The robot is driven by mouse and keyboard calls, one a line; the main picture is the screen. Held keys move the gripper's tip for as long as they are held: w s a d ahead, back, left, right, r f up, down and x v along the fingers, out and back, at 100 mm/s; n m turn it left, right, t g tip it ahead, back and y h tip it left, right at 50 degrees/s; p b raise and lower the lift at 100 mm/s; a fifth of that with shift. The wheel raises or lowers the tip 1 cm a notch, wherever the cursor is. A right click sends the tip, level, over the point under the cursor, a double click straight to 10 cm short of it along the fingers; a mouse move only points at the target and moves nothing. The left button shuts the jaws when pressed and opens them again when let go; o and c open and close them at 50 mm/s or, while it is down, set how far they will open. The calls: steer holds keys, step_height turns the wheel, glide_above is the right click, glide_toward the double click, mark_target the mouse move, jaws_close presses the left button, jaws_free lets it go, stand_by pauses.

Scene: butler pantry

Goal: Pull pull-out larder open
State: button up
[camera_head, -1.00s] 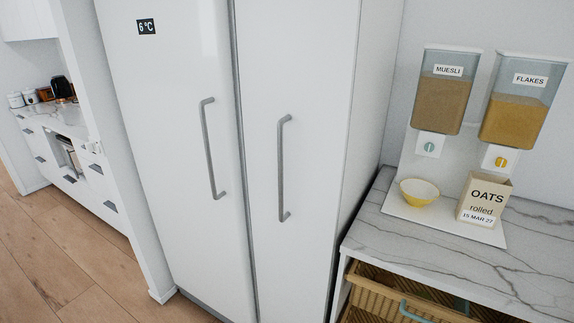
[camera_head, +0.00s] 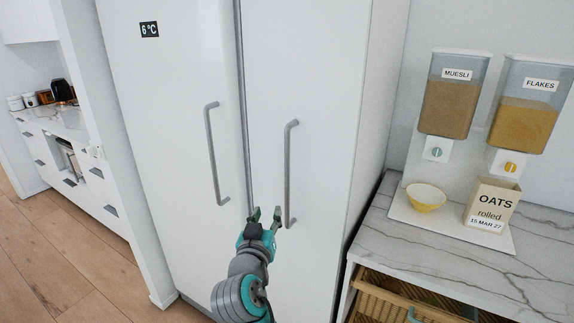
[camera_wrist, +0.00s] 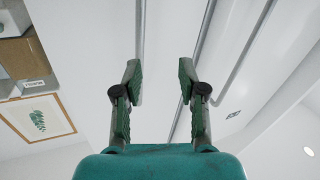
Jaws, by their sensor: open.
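The pull-out larder appears to be the tall white front (camera_head: 325,90) right of the door with the 6 °C display. It is flush with its neighbour and looks shut. Its long grey vertical bar handle (camera_head: 288,175) is in the head view. My gripper (camera_head: 266,213) is open and empty, just left of the handle's lower end. In the wrist view the larder handle (camera_wrist: 140,45) shows beside the inner side of the left finger of my open gripper (camera_wrist: 158,75). I cannot tell whether they touch.
The neighbouring white door (camera_head: 175,110) has a similar handle (camera_head: 214,155) close on the left. At right, a marble counter (camera_head: 470,255) holds cereal dispensers (camera_head: 455,95), a yellow bowl (camera_head: 426,197) and an oats box (camera_head: 491,203). A wicker basket (camera_head: 375,295) sits below. Wooden floor is clear at left.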

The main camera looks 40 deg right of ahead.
mark_target(286, 163)
step_height(286, 163, up, 8)
steer(key=d+m+g+h, duration=0.2)
steer(key=m+g, duration=0.1)
steer(key=m, duration=0.1)
steer(key=x, duration=1.1)
steer(key=shift+w+r, duration=0.2)
steer(key=shift+r, duration=0.15)
jaws_close()
